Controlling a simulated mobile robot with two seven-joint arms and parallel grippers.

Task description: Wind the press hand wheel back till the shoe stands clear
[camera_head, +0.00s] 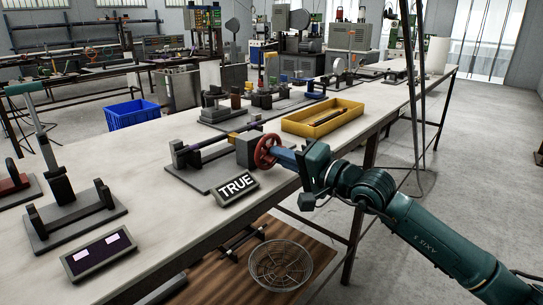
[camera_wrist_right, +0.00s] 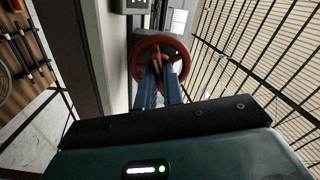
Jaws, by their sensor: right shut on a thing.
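The red hand wheel (camera_head: 262,146) stands at the right end of the press, a grey block (camera_head: 245,153) on a flat base plate (camera_head: 195,178). A horizontal rod or bar (camera_head: 208,150) runs left from the block to a dark upright end piece. I cannot make out the shoe clearly. My right gripper (camera_head: 276,154) reaches the wheel from the right, its blue fingers shut on it. In the right wrist view the fingers (camera_wrist_right: 157,70) close near the centre of the red wheel (camera_wrist_right: 180,47), hiding part of it. My left gripper is not in view.
A sign reading TRUE (camera_head: 236,188) stands before the press. A yellow tray (camera_head: 323,119) lies behind it on the bench (camera_head: 150,205). A lever fixture (camera_head: 75,212) and a dark display (camera_head: 98,254) are at left. A wire basket (camera_head: 281,266) sits below the bench edge.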

